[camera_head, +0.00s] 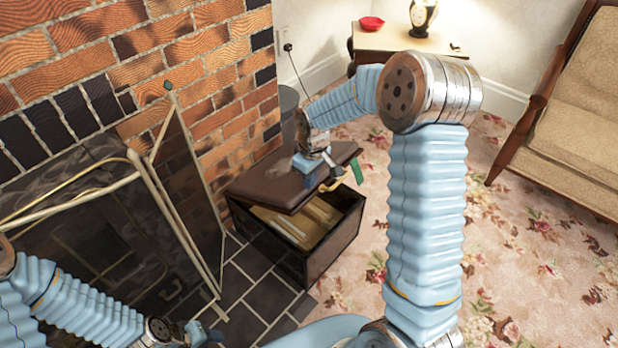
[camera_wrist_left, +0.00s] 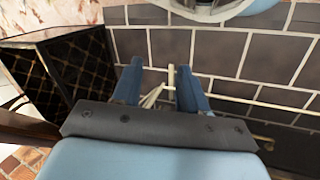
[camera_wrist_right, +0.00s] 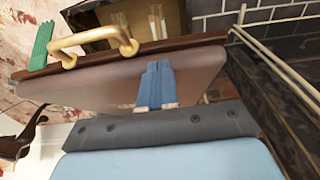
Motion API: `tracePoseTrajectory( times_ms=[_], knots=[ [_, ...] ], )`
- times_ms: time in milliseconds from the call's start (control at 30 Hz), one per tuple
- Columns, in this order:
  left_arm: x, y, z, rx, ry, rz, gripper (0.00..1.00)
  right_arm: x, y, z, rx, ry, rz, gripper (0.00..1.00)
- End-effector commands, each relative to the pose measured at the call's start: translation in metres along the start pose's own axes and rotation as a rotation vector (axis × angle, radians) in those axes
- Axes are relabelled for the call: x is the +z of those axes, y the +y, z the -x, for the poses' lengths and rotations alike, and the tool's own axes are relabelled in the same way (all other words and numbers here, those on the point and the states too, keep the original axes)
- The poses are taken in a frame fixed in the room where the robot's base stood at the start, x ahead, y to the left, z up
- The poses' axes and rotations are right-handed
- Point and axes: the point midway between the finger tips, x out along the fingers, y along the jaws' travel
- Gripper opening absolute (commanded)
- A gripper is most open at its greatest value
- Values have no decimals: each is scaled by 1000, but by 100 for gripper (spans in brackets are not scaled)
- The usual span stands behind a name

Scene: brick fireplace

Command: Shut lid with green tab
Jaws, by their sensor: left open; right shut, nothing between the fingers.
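A dark wooden box (camera_head: 325,241) stands on the floor with its brown lid (camera_head: 283,187) partly raised, tilted above the opening. The green tab (camera_head: 357,170) is on the lid's edge beside a brass handle (camera_head: 334,184). The tab (camera_wrist_right: 41,46) and handle (camera_wrist_right: 92,42) also show in the right wrist view. My right gripper (camera_head: 313,166) is shut and empty over the lid's top, near the handle; its fingertips (camera_wrist_right: 156,72) overlap the lid, but contact is unclear. My left gripper (camera_wrist_left: 157,82) is open and empty above dark tiles.
Pale contents (camera_head: 300,222) show inside the box. A fireplace screen (camera_head: 185,190) stands left of the box, before the brick wall (camera_head: 150,60). A small table (camera_head: 410,40) and a sofa (camera_head: 575,110) stand farther back. Flowered carpet right of the box is clear.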

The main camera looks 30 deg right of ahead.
Motion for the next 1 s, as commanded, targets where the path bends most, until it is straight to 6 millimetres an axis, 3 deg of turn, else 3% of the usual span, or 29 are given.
tracePoseTrajectory(
  times_ms=[167, 500, 700, 1000],
  knots=[
    [0, -11, -26, -2, 2, 3, 43, 15, 0, -22, 0, 43, -1, 0],
    [-13, -61, -93, -34, 38, 34, 43, 62, 0, -91, -1, 229, -6, 0],
    [-10, -68, -127, -23, 25, 29, 43, 82, 0, -130, 0, 261, -1, 0],
    [-9, -78, -159, -17, 21, 27, 43, 100, 0, -175, -1, 259, 0, 0]
  ],
)
